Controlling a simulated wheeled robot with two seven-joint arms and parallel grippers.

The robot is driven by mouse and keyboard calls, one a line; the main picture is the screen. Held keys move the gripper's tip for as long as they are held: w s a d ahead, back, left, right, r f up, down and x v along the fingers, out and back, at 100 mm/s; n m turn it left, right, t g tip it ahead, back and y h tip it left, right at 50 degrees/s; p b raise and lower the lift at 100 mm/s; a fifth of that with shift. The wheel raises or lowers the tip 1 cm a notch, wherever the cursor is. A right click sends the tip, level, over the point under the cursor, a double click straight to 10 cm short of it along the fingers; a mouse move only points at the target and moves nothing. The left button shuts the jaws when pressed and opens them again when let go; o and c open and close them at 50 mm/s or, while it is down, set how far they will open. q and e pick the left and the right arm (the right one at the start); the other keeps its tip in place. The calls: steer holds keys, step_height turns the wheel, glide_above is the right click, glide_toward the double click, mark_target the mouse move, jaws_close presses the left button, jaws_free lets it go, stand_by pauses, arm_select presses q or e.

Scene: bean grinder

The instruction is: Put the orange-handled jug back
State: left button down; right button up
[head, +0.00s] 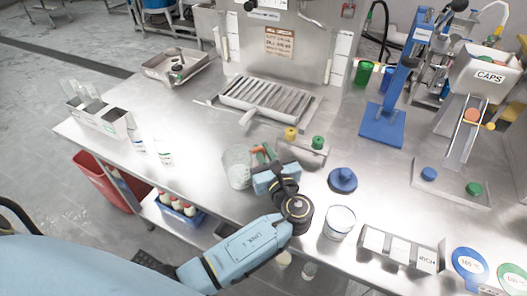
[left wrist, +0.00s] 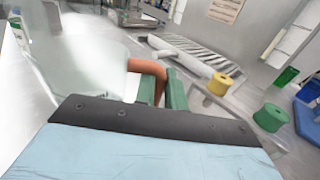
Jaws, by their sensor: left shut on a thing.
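The jug (head: 237,166) is clear and whitish with an orange handle (head: 257,149). It is upright near the middle of the steel counter, just left of my left gripper (head: 265,154). I cannot tell whether its base touches the counter. My left gripper's green fingers are shut on the orange handle. In the left wrist view the jug (left wrist: 80,62) fills the upper left, and the handle (left wrist: 148,67) sits between the fingers (left wrist: 160,90). My right gripper is not in view.
A slotted steel grate (head: 265,97) lies behind the jug. A block with yellow and green knobs (head: 304,145) is to its right. A blue knobbed piece (head: 342,180) and a clear cup (head: 339,223) stand further right.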

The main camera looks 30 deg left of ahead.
arm_select(q)
steer(key=c, duration=1.5)
jaws_free()
steer(key=shift+f, duration=0.1)
steer(key=shift+o, duration=0.2)
steer(key=shift+d+f+b, duration=0.1)
steer(key=shift+f+b, duration=0.1)
steer(key=shift+b, duration=0.5)
steer(key=p+v, duration=0.1)
steer(key=v, duration=0.6)
steer(key=shift+s, duration=0.25)
